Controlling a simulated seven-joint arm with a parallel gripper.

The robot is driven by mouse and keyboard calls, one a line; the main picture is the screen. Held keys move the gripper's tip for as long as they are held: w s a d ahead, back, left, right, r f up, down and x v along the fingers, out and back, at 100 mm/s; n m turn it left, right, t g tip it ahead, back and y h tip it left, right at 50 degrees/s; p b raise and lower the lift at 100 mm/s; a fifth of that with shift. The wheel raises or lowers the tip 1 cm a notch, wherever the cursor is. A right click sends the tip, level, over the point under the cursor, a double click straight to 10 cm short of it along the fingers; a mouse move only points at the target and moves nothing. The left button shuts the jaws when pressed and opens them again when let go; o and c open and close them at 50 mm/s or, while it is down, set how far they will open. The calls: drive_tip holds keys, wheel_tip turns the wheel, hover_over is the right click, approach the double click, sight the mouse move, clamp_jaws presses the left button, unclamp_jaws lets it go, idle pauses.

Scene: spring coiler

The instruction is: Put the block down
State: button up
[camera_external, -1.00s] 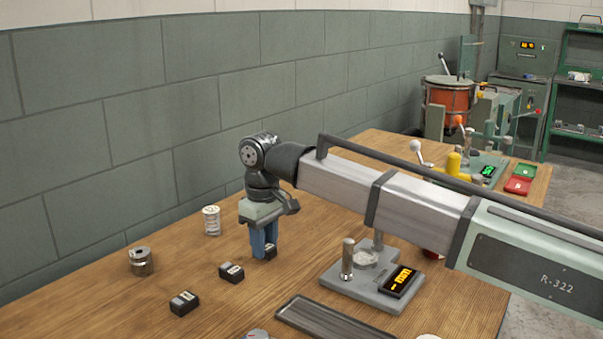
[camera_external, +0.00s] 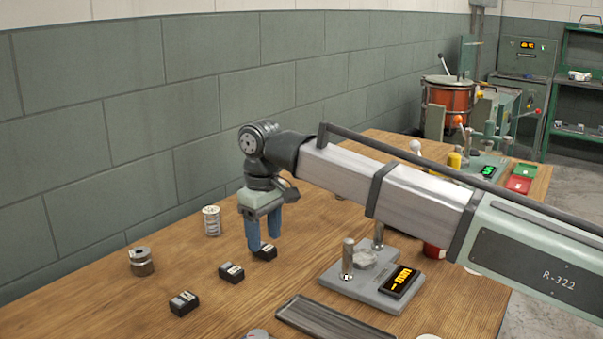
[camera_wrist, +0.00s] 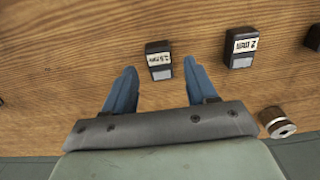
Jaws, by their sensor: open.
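A small black block (camera_external: 265,253) with a white label sits on the wooden table, just beside my gripper's fingertips. My gripper (camera_external: 263,247) is open and points down over the table, with its blue fingers apart and nothing held. In the wrist view the same block (camera_wrist: 159,60) lies just past the fingertips, close to the gap between them. Two similar black blocks rest on the table in a row with it: a middle one (camera_external: 231,273) and a nearer one (camera_external: 184,303). The middle block also shows in the wrist view (camera_wrist: 240,47).
A spring (camera_external: 212,221) stands behind my gripper and a metal cylinder (camera_external: 141,261) stands to the left. A grey device with a lit display (camera_external: 401,282) and a dark tray (camera_external: 333,322) lie to the right. Bare table lies between the cylinder and the blocks.

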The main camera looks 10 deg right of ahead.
sight(265, 247)
wheel_tip(265, 247, up, 10)
drive_tip(key=shift+f, duration=0.15)
idle(0.4)
